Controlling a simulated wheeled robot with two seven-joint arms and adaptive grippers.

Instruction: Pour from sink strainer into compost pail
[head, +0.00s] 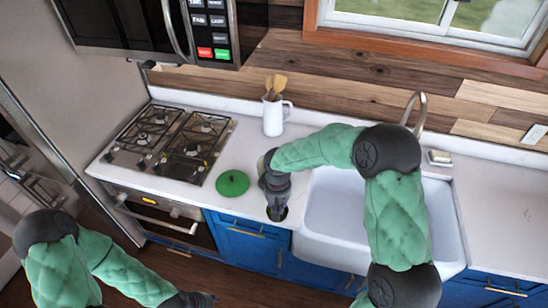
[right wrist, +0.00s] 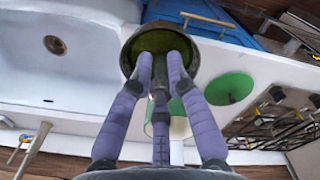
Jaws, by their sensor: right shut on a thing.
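My right gripper (head: 276,212) points down at the counter's front edge, left of the sink. It is shut on a round, dark-rimmed vessel, seemingly the sink strainer (right wrist: 131,48), with an olive-green inside. In the right wrist view its fingers (right wrist: 160,62) overlap the near rim and hide part of it. A green round lid (head: 232,183) lies flat on the counter to the left; it also shows in the right wrist view (right wrist: 230,88).
The white sink (head: 325,215) is right of the gripper, with a tap (head: 420,105) behind. A gas hob (head: 170,145) is to the left. A white jug of wooden utensils (head: 273,118) stands at the back. The right counter (head: 500,205) is mostly clear.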

